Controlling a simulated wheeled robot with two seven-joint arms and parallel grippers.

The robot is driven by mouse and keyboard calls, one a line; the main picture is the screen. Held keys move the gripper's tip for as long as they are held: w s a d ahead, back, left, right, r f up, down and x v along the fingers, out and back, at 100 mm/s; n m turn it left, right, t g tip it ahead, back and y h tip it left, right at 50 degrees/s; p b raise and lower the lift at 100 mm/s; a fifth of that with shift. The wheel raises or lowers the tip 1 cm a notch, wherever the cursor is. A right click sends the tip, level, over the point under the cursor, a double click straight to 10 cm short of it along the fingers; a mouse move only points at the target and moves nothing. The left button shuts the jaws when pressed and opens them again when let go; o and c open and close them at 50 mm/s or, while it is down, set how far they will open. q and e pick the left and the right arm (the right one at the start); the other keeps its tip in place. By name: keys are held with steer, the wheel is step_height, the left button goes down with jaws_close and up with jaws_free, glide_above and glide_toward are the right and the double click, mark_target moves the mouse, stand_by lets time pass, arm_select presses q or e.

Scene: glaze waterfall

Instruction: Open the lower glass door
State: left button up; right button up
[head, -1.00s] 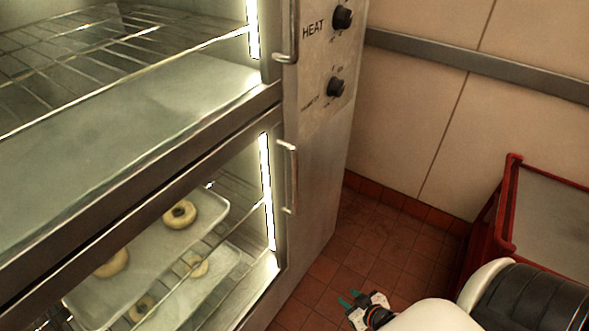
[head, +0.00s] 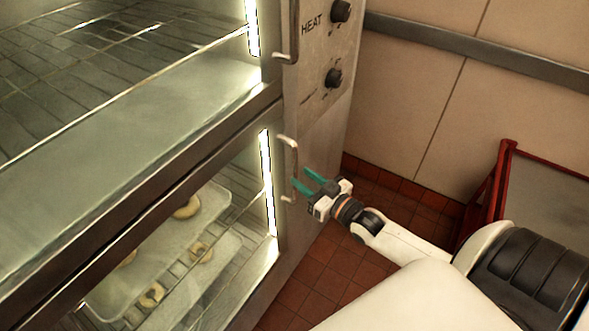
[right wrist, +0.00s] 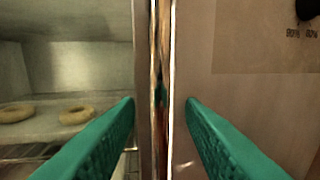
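The lower glass door (head: 190,225) of the metal cabinet is closed, with trays of doughnuts visible behind it. Its handle (head: 294,160) is a vertical metal bar near the door's right edge. My right gripper (head: 301,180) is beside the lower part of this handle, its green fingers apart and pointing at the cabinet. In the right wrist view, a shiny vertical bar, seemingly the handle (right wrist: 167,60), runs between the two open fingers (right wrist: 160,101). I cannot tell whether the fingers reach around it or touch it. My left gripper is not in view.
The upper compartment has its own handle (head: 291,35). Two black knobs (head: 333,78) are on the control panel at the right. A red-framed cart (head: 503,185) stands on the right by the tiled wall. Red floor tiles (head: 330,265) lie clear beside the cabinet.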

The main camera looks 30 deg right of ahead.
steer(key=shift+w+a, duration=0.2)
steer(key=shift+w, duration=0.8)
steer(key=shift+w+a, duration=0.2)
steer(key=shift+w, duration=0.8)
steer(key=shift+c, duration=0.5)
jaws_close()
